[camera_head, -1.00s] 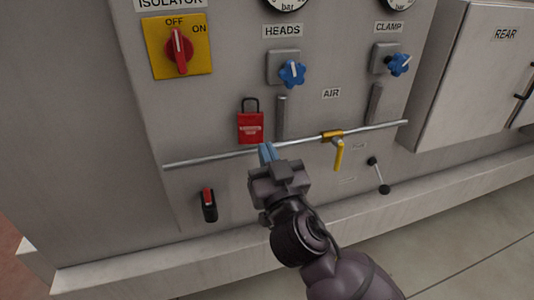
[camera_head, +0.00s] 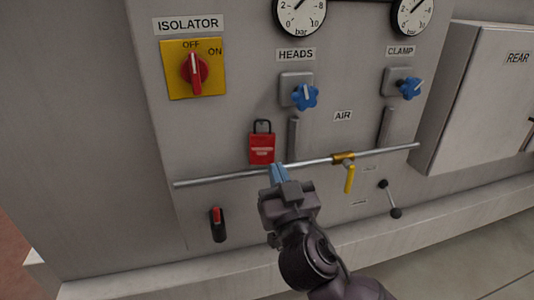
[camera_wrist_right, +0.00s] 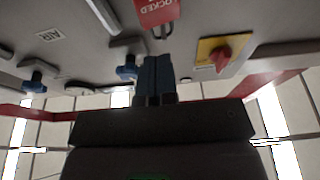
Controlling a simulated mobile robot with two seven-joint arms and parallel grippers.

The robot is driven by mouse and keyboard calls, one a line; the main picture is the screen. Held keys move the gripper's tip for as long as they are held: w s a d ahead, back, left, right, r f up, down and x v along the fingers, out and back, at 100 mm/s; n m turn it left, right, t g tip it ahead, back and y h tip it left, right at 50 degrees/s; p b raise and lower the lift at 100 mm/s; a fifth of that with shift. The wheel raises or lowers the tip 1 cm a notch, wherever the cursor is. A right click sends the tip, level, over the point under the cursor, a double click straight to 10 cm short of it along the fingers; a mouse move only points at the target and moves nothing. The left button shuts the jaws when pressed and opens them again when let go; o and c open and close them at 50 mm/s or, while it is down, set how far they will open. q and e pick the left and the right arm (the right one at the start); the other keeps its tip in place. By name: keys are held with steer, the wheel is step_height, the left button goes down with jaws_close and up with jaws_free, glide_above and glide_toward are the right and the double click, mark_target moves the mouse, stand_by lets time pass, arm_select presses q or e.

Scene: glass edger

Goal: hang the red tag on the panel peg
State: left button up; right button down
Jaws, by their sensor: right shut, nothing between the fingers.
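The red tag (camera_head: 262,149) hangs upright against the grey panel, its dark loop at the top, left of the grey bar under the HEADS knob. I cannot make out the peg behind the loop. My right gripper (camera_head: 278,174) is shut and empty, its blue fingertips just below and to the right of the tag, near the pipe. In the right wrist view the shut blue fingers (camera_wrist_right: 159,75) point toward the panel, and the tag (camera_wrist_right: 155,12) with its loop shows at the top edge, apart from them. My left gripper is out of view.
A metal pipe (camera_head: 225,176) with a yellow valve handle (camera_head: 350,179) crosses the panel below the tag. The red isolator switch (camera_head: 194,72) is upper left, blue knobs (camera_head: 305,96) upper right. A black-and-red switch (camera_head: 218,224) is lower left. The REAR cabinet (camera_head: 475,100) stands right.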

mark_target(264, 148)
steer(key=shift+w+a, duration=0.25)
steer(key=shift+w, duration=0.55)
steer(key=shift+w+a+b, duration=0.25)
steer(key=shift+w+b, duration=0.05)
steer(key=shift+w, duration=0.45)
steer(key=shift+w+a, duration=0.3)
steer(key=shift+w, duration=0.55)
steer(key=shift+w+a+b, duration=0.25)
steer(key=shift+w+b, duration=0.2)
steer(key=shift+w, duration=0.4)
steer(key=shift+w+a, duration=0.3)
steer(key=shift+w, duration=0.6)
steer(key=shift+s+d, duration=0.15)
steer(key=shift+s, duration=0.25)
stand_by(0.7)
steer(key=shift+s+d, duration=0.1)
steer(key=shift+s, duration=0.25)
stand_by(0.4)
steer(key=shift+s+d, duration=0.15)
steer(key=shift+s, duration=0.25)
stand_by(0.4)
